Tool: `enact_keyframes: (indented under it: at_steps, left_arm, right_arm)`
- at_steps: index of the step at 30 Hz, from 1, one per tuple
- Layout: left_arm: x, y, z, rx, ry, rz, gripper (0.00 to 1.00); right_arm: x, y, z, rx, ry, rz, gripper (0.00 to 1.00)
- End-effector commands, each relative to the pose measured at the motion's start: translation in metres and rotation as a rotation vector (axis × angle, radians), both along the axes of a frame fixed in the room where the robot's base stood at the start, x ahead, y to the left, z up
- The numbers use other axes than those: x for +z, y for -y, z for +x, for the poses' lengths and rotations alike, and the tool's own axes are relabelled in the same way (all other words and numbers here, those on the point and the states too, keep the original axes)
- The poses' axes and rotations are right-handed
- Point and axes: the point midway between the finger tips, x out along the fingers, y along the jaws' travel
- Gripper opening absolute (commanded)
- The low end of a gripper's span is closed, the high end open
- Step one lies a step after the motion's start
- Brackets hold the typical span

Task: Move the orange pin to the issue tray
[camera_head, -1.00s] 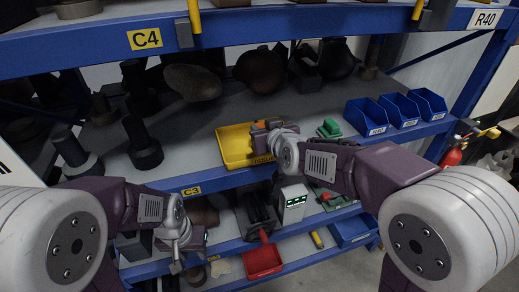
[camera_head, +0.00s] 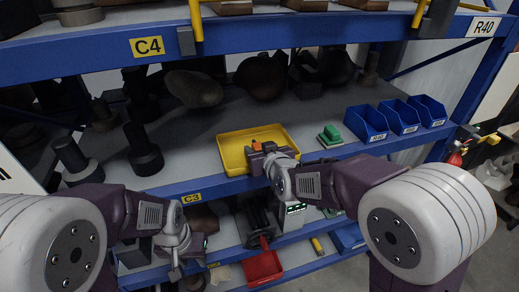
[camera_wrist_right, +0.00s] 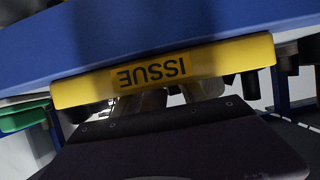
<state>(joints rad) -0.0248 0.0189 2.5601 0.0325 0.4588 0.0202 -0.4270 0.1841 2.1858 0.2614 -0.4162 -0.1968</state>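The yellow issue tray (camera_head: 233,156) sits on the middle shelf near its front edge. Its front wall with the word ISSUE shows upside down in the right wrist view (camera_wrist_right: 225,60). A small orange piece, apparently the orange pin (camera_head: 257,146), shows over the tray's inside just beyond my right gripper. The gripper partly hides it, and I cannot tell whether it rests on the tray floor. My right gripper (camera_head: 268,155) is at the tray's front wall. In the wrist view its fingers (camera_wrist_right: 175,97) are apart with nothing orange between them. My left gripper (camera_head: 178,268) hangs low, before the lower shelf.
Several blue bins (camera_head: 366,121) stand right of the tray, with a green block (camera_head: 330,136) between. Dark bolt-like parts (camera_head: 142,150) stand at left. A red bin (camera_head: 263,268) sits on the lower shelf. The blue shelf edge (camera_head: 226,186) runs below the tray.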

Motion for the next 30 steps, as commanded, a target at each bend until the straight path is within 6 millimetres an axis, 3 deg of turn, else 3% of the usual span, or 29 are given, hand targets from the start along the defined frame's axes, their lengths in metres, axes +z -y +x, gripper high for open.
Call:
enact_keyframes:
  at_steps: [11,24,30]
  left_arm:
    - [0.004,0.000,0.000,0.000,0.000,0.000,0.36]
    - [0.016,0.000,0.000,0.000,0.000,0.000,0.36]
    - [0.020,0.000,0.000,0.000,0.000,0.000,0.36]
  right_arm:
    - [0.007,0.001,-0.005,0.000,0.002,0.001,0.48]
    - [0.047,0.028,-0.088,0.001,0.002,0.003,0.48]
    - [0.051,0.034,-0.105,0.000,0.001,0.000,0.48]
